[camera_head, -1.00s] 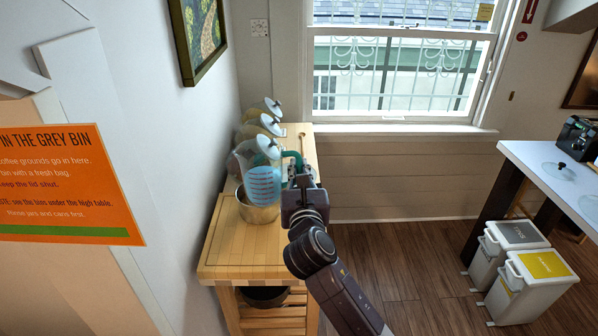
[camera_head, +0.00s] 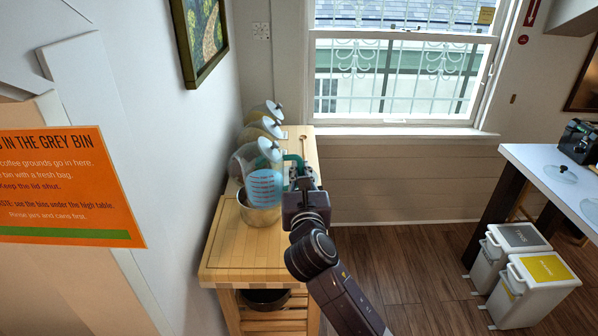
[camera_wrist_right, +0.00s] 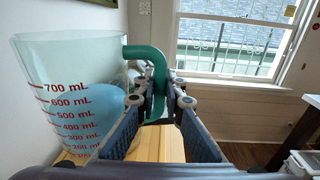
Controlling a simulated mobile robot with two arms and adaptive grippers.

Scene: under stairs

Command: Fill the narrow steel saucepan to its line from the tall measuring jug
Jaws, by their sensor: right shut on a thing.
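The clear measuring jug (camera_head: 264,188) has red marks, a teal handle and blue liquid inside. In the right wrist view the jug (camera_wrist_right: 75,100) fills the left side, with marks up to 700 mL. My right gripper (camera_head: 300,180) is shut on the teal handle (camera_wrist_right: 157,75). The steel saucepan (camera_head: 258,216) stands on the wooden trolley, below and partly behind the jug. The jug's lower part overlaps the pan's opening in the head view. The pan's inside, its line and its liquid level are hidden. No stream of liquid shows. My left gripper is out of view.
Lidded glass jars (camera_head: 247,160) stand along the wall behind the jug on the trolley (camera_head: 235,255). A dark pan (camera_head: 266,298) sits on its lower shelf. The trolley top's front is clear. Two bins (camera_head: 540,277) stand under the white table (camera_head: 540,168) at right.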

